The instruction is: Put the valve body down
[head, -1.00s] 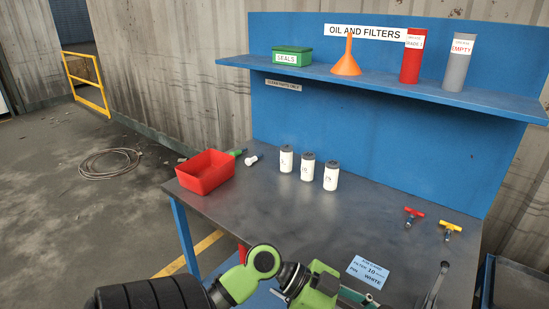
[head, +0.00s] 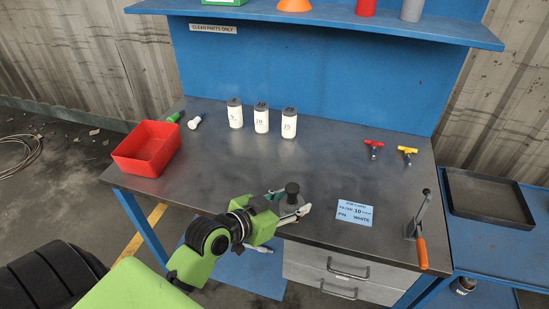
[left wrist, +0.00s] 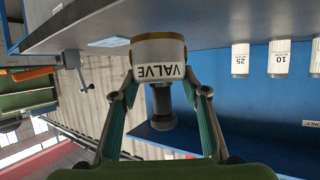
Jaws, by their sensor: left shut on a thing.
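The valve body (head: 291,203) is a pale round piece with a dark knob, at the front edge of the bench. In the left wrist view the valve body (left wrist: 158,58) bears the label VALVE and a dark stem. My left gripper (head: 288,207) is shut on it, one finger on each side. The valve body is at the bench top (head: 215,185); I cannot tell whether it touches it. My right gripper is not in view.
A red bin (head: 147,150) stands at the left. Several white filter canisters (head: 261,119) stand at the back. A blue job card (head: 354,212) and a lever tool with orange handle (head: 418,235) lie to the right. The bench middle is clear.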

